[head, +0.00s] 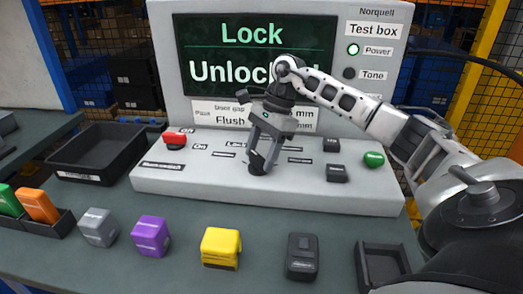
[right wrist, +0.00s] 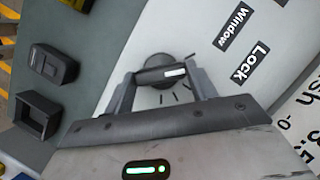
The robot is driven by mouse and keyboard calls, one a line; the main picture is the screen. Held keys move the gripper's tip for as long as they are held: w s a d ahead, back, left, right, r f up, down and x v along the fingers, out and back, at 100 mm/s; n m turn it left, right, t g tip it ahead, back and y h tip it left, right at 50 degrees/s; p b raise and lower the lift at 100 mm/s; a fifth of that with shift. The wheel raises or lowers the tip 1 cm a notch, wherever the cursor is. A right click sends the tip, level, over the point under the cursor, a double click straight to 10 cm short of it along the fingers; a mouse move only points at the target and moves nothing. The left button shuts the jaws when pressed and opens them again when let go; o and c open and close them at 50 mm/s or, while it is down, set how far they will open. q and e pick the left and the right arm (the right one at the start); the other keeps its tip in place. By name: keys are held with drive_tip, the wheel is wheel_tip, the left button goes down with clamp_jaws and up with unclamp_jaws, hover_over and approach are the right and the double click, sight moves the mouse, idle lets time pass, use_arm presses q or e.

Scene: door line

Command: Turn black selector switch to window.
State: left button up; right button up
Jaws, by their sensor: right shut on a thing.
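The black selector switch (right wrist: 152,76) is a round knob with a raised bar and a white mark. In the right wrist view the white mark points right, roughly toward the "Lock" label (right wrist: 250,63); the "Window" label (right wrist: 232,27) is above that. My right gripper (right wrist: 165,80) is shut on the bar, one finger at each end. In the head view my right gripper (head: 262,148) reaches down to the switch (head: 256,166) on the sloped panel and partly hides it. The screen (head: 250,52) reads "Lock" and "Unlocked", partly covered by my arm. My left gripper is not in view.
The test box panel (head: 350,197) also carries a red button (head: 175,138), a green button (head: 373,159) and black switches. In front lie grey, purple and yellow blocks (head: 220,247), a black block (head: 302,256) and an empty black tray (head: 384,262). A black bin (head: 95,152) stands left.

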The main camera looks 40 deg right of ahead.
drive_tip(key=shift+w+n+g, duration=0.15)
drive_tip(key=shift+n+g, duration=0.45)
drive_tip(key=shift+n, duration=1)
drive_tip(key=o, duration=1)
drive_tip(key=shift+r, duration=0.15)
use_arm(q)
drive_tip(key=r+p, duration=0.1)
drive_tip(key=p, duration=0.3)
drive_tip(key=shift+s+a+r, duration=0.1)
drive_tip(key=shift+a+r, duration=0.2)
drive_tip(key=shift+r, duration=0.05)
use_arm(e)
drive_tip(key=v, duration=1.5)
drive_tip(key=shift+d+r, duration=0.1)
drive_tip(key=shift+r, duration=0.3)
